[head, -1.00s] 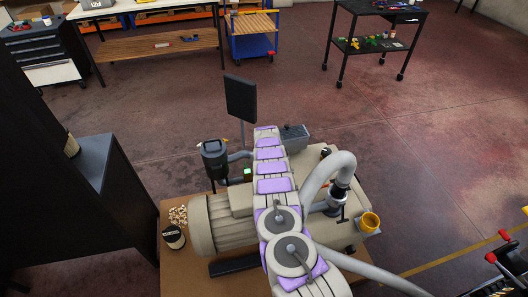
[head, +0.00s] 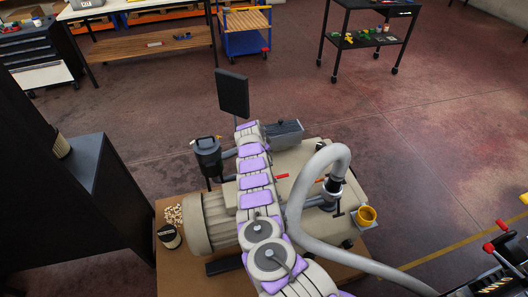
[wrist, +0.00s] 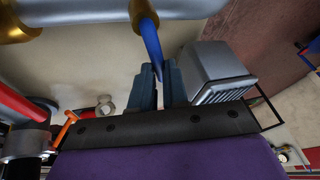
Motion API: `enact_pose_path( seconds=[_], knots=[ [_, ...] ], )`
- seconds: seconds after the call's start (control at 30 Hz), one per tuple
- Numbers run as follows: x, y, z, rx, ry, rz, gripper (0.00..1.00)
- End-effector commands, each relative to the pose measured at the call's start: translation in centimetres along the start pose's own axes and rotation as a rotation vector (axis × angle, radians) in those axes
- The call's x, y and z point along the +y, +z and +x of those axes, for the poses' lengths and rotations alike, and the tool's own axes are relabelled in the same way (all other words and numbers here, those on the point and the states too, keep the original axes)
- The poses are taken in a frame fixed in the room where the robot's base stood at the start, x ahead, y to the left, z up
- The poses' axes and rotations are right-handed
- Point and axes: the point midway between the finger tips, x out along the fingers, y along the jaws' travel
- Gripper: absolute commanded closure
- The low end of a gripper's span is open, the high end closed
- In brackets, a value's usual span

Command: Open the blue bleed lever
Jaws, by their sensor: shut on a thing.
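The blue bleed lever (wrist: 150,45) hangs from a brass-collared pipe fitting (wrist: 146,14) at the top of the wrist view. Its lower tip runs between the fingers of my gripper (wrist: 159,84), which are shut on it. The lever points down towards the palm, slightly tilted. In the head view my own purple-plated arm reaches over the beige pump unit (head: 290,165) and hides the gripper and the lever.
A grey finned box (wrist: 217,70) stands close right of my fingers. A red handle (wrist: 22,104) and an orange T-handle (wrist: 68,124) are at left.

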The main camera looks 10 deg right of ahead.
Motion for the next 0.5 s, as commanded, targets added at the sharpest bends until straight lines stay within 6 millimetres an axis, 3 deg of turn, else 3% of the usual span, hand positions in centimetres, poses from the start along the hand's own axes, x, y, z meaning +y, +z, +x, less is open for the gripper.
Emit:
enact_pose_path(
  seconds=[0.27, 0.3, 0.5],
  knots=[
    [-0.14, 0.17, -0.07, -0.003, -0.003, 0.000, 1.00],
    [-0.14, 0.17, -0.06, -0.003, -0.003, 0.000, 0.85],
    [-0.08, 0.10, -0.05, -0.002, -0.002, 0.000, 0.66]
  ],
)
